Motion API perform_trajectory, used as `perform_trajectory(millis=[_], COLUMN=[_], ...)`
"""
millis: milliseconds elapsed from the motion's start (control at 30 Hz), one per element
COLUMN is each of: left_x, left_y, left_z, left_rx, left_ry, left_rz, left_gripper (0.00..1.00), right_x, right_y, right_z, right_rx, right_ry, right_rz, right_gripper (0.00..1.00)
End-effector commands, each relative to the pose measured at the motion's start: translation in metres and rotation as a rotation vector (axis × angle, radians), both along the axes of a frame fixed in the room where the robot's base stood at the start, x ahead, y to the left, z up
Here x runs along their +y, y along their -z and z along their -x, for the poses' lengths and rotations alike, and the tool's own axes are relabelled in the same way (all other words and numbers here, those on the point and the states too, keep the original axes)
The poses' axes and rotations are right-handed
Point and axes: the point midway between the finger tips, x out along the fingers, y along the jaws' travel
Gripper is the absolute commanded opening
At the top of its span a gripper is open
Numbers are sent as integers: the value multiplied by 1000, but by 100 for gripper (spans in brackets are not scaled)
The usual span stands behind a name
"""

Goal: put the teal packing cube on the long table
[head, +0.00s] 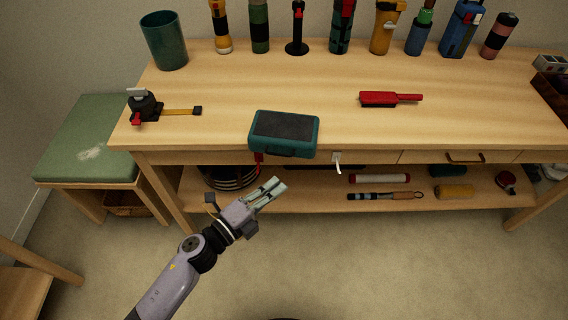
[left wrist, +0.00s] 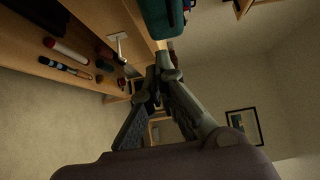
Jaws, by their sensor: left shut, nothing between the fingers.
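The teal packing cube (head: 284,133) has a dark mesh top and rests at the front edge of the long table (head: 240,80), its front side slightly over the edge. In the left wrist view the teal cube (left wrist: 163,18) shows in part at the top. My left gripper (head: 277,187) is shut and empty, in front of the table and below the cube, apart from it. Its fingers (left wrist: 157,75) also show in the left wrist view. My right gripper is not in view.
A red brush (head: 390,98) lies right of the cube, and a black tool with a yellow strap (head: 145,106) lies to the left. A green-cushioned bench (head: 92,140) stands left. The middle tabletop is clear.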

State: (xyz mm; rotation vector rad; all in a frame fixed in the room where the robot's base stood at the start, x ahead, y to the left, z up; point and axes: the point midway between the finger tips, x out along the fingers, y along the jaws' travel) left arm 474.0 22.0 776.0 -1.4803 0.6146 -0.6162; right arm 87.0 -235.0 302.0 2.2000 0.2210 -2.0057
Motion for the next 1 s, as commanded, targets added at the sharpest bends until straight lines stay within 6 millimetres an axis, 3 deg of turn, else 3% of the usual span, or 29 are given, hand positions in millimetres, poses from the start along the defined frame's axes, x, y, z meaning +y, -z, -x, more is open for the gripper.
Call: perform_trajectory(millis=[167,400,1000], left_x=[-28,-27,-27], left_y=[-1,1,0], left_z=[-28,-60,-75], left_rx=[-3,0,1], left_ry=[-1,-2,-2], left_rz=[1,0,1], left_gripper=[0,0,0], right_x=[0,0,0], right_y=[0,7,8], right_z=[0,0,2], right_rx=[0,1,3], right_ry=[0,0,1], right_rz=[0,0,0], right_gripper=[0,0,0])
